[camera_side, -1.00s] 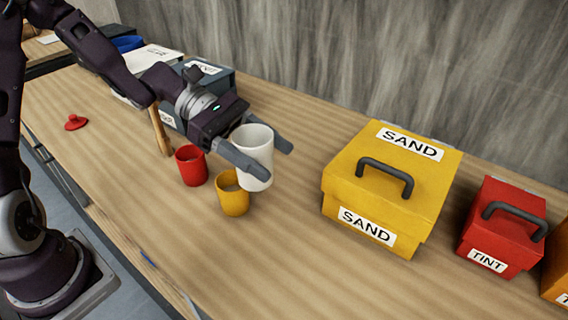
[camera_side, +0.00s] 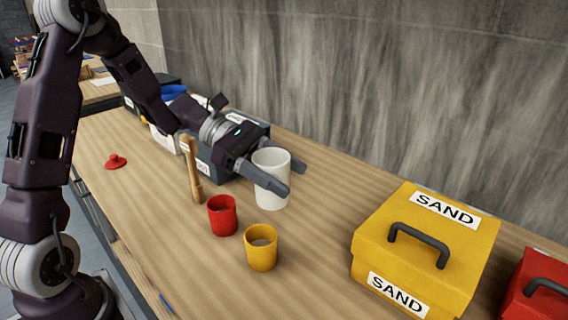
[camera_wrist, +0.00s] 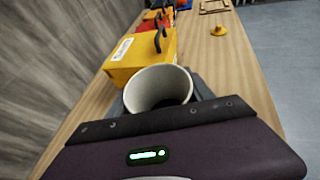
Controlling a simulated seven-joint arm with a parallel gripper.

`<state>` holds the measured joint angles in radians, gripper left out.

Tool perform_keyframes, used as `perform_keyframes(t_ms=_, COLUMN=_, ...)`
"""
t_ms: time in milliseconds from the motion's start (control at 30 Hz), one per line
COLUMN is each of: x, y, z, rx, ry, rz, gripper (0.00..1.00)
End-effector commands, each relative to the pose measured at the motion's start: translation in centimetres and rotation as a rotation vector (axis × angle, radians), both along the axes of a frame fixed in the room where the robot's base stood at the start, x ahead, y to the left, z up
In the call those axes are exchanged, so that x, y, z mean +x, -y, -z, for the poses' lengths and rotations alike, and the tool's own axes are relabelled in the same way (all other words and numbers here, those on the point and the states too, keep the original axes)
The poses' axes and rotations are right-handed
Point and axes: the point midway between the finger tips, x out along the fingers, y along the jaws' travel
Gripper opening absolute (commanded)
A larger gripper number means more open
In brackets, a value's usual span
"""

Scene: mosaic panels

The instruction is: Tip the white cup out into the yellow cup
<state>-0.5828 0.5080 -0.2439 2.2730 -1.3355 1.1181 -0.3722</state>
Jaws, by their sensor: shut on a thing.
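The white cup (camera_side: 272,196) is upright between the two fingers of my gripper (camera_side: 294,179), which is shut on it. Its base is at or close to the tabletop; I cannot tell if it touches. The wrist view looks into its open mouth (camera_wrist: 150,88), with a shaded inside and no clear contents. The yellow cup (camera_side: 261,255) stands upright on the table, in front of the white cup and apart from it. Something greyish shows inside the yellow cup.
A red cup (camera_side: 222,222) stands left of the yellow cup. A wooden handle (camera_side: 193,172) stands upright behind it, near grey boxes (camera_side: 217,160). A yellow SAND box (camera_side: 380,262) and a red box (camera_side: 535,295) are at right. A red knobbed piece (camera_side: 116,161) lies far left.

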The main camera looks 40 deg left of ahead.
Motion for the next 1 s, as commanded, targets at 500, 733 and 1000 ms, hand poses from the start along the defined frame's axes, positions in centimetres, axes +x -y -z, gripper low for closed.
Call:
perform_keyframes(t_ms=500, x=0.4, y=0.0, z=3.8, rx=0.042, ry=0.264, rz=-0.003, gripper=0.16)
perform_keyframes(t_ms=733, x=0.9, y=-0.1, z=3.9, rx=0.107, ry=0.68, rz=-0.007, gripper=0.16)
perform_keyframes(t_ms=1000, x=0.3, y=-0.1, z=5.6, rx=0.183, ry=1.15, rz=-0.007, gripper=0.16)
